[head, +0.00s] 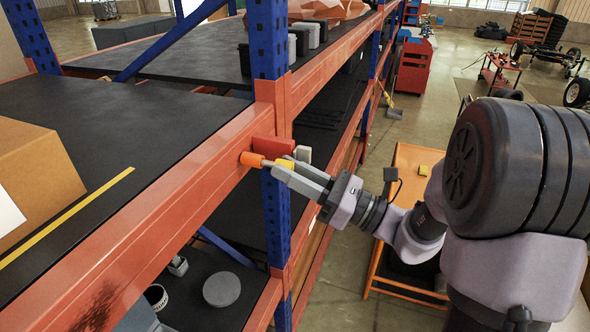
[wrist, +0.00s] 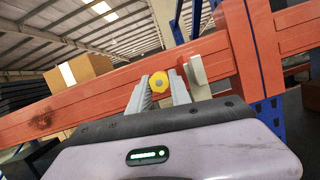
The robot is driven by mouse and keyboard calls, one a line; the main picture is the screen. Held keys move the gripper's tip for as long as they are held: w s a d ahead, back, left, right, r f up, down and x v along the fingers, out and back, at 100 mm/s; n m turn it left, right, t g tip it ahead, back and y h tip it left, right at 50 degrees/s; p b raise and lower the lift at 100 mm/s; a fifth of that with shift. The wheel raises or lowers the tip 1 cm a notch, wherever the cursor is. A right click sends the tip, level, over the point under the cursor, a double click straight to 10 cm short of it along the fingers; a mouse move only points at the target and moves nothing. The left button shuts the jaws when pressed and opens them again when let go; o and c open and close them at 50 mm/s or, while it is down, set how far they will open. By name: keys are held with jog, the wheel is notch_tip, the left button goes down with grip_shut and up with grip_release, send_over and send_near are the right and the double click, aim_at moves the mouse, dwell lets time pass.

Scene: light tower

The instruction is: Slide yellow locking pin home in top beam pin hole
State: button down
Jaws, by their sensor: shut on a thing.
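The yellow locking pin (head: 285,163) is between the fingertips of my gripper (head: 288,167), which is shut on it. In the wrist view its yellow head (wrist: 159,79) shows end-on between the two grey fingers (wrist: 160,88). An orange cylinder (head: 252,159) lies in line with the pin at the beam's front face, with a thin shaft visible between them. The orange top beam (head: 195,170) meets the blue upright (head: 270,60) there. The pin hole itself is not visible, and I cannot tell how deep the pin sits.
A grey bracket (wrist: 196,72) stands close to the right of my fingers in the wrist view. A cardboard box (head: 30,170) sits on the black shelf at left. Below right is an orange cart (head: 412,158). The aisle floor beyond is open.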

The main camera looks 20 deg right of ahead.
jog(key=shift+w+a+p, duration=0.35)
jog(key=shift+w+a, duration=0.3)
jog(key=shift+a, duration=0.2)
jog(key=c, duration=1.1)
grip_release()
jog(key=shift+s+a, duration=0.1)
jog(key=shift+s, duration=0.05)
jog(key=shift+s+d+f+b, duration=0.1)
jog(key=shift+d+f+b, duration=0.1)
jog(key=shift+d+b, duration=0.15)
jog(key=shift+s+d+f+b, duration=0.2)
jog(key=shift+s+d+b, duration=0.2)
jog(key=shift+d+b, duration=0.15)
jog(key=b+v, duration=0.4)
jog(key=v, duration=0.1)
jog(key=shift+s+d+f, duration=0.1)
jog(key=shift+s+d, duration=0.15)
jog(key=shift+d, duration=0.05)
